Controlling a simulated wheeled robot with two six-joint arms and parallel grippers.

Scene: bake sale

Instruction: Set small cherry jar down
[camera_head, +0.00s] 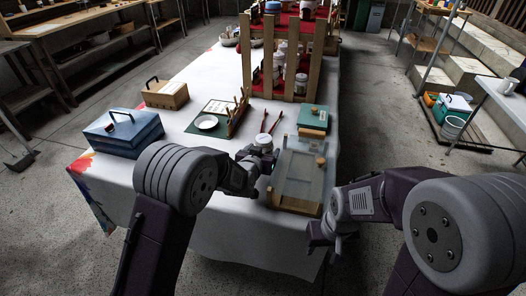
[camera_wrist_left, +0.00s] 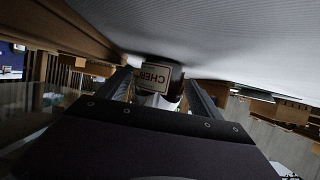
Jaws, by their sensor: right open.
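The small cherry jar (camera_wrist_left: 155,76) has a pale label with the letters "CHER" and sits between the two fingers of my left gripper in the left wrist view. In the head view the jar's pale top (camera_head: 263,140) shows just beyond my left gripper (camera_head: 259,156), near the left side of the wooden-framed tray (camera_head: 297,187). The fingers are closed in on the jar's sides. The jar is close to the white tablecloth (camera_head: 185,110); I cannot tell whether it touches. My right gripper (camera_head: 319,238) is open and empty, off the table's front right corner.
Red-handled tongs (camera_head: 272,121) lie just beyond the jar. A green-topped box (camera_head: 313,118) and a wooden shelf rack (camera_head: 294,82) stand behind.

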